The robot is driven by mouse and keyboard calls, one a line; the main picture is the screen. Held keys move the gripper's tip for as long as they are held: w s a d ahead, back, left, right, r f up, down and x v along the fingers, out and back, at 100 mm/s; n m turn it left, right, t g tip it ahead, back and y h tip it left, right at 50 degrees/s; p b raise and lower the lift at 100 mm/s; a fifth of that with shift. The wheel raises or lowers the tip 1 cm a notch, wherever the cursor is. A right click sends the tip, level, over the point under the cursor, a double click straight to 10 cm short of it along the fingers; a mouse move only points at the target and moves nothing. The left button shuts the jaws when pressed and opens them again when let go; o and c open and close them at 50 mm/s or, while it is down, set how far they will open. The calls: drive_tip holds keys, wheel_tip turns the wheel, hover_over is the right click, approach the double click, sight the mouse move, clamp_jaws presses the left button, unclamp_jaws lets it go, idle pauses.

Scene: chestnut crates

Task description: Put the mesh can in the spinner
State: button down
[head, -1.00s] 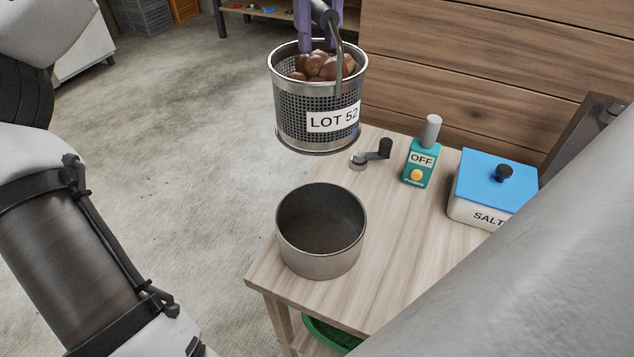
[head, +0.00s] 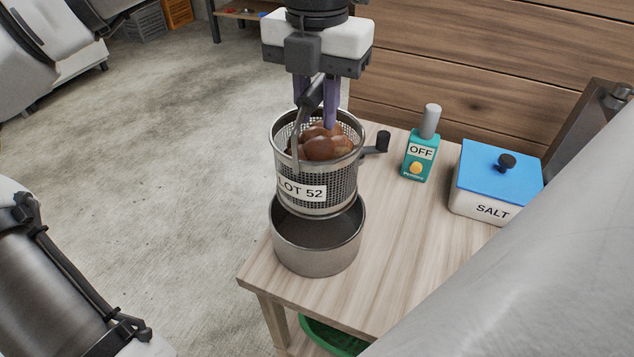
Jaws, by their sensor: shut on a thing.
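The mesh can (head: 341,188) is a metal mesh basket with a LOT 52 label, holding several chestnuts (head: 325,143). It hangs upright above the spinner (head: 318,258), a round open metal drum near the table's front left corner. The can's lower edge overlaps the drum's far rim in the head view; I cannot tell whether it is inside the mouth or just above it. My gripper (head: 320,105), with purple fingers, is shut on the can's dark handle.
A plank wall stands behind. A green container (head: 333,338) is below the tabletop.

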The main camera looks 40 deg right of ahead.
wheel_tip(320, 180, down, 13)
drive_tip(key=shift+f, duration=0.2)
idle(0.3)
drive_tip(key=shift+f, duration=0.15)
drive_tip(key=c, duration=1.3)
unclamp_jaws()
drive_tip(key=shift+o, duration=0.2)
wheel_tip(320, 180, up, 12)
drive_tip(key=shift+r, duration=0.2)
